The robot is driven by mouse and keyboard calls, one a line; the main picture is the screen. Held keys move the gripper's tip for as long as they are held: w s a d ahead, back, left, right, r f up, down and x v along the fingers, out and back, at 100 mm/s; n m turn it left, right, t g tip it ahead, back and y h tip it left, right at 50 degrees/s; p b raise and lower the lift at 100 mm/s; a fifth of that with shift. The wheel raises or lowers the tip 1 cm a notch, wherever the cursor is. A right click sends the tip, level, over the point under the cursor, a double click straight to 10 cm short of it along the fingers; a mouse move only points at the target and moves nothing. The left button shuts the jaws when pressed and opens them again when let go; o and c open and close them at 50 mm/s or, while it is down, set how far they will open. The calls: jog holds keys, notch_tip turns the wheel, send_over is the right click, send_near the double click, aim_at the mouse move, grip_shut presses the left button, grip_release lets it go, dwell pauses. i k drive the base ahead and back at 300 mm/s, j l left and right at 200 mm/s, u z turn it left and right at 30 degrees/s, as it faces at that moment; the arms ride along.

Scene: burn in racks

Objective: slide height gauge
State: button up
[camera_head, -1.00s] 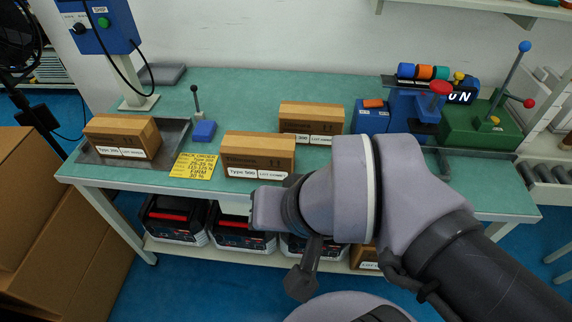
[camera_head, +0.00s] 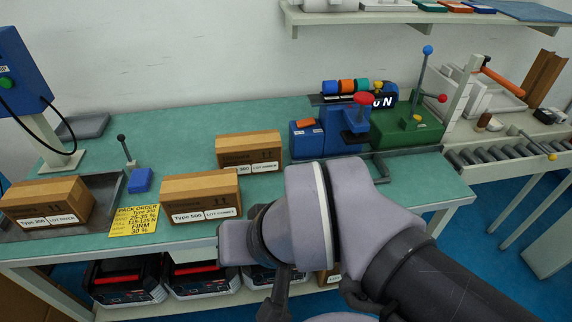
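I cannot tell for sure which thing is the height gauge. A small blue block (camera_head: 141,180) with an upright, black-knobbed lever (camera_head: 123,145) sits on the green bench (camera_head: 230,112), left of centre. A blue device (camera_head: 340,130) with a red knob, a row of coloured rollers and a display stands at the right end, beside a green base (camera_head: 402,128) with a blue-balled lever. My gripper (camera_head: 233,240) is in front of the bench's front edge, near the Type 500 box (camera_head: 200,196). Its fingers are not clearly seen.
Cartons stand at the bench's left (camera_head: 45,203) and centre back (camera_head: 248,152). A yellow pack order card (camera_head: 134,221) lies by the blue block. A roller conveyor (camera_head: 500,148) is at right. The back-left bench surface is mostly clear.

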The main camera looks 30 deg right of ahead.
aim_at(517, 91)
jog(key=z, duration=2.3)
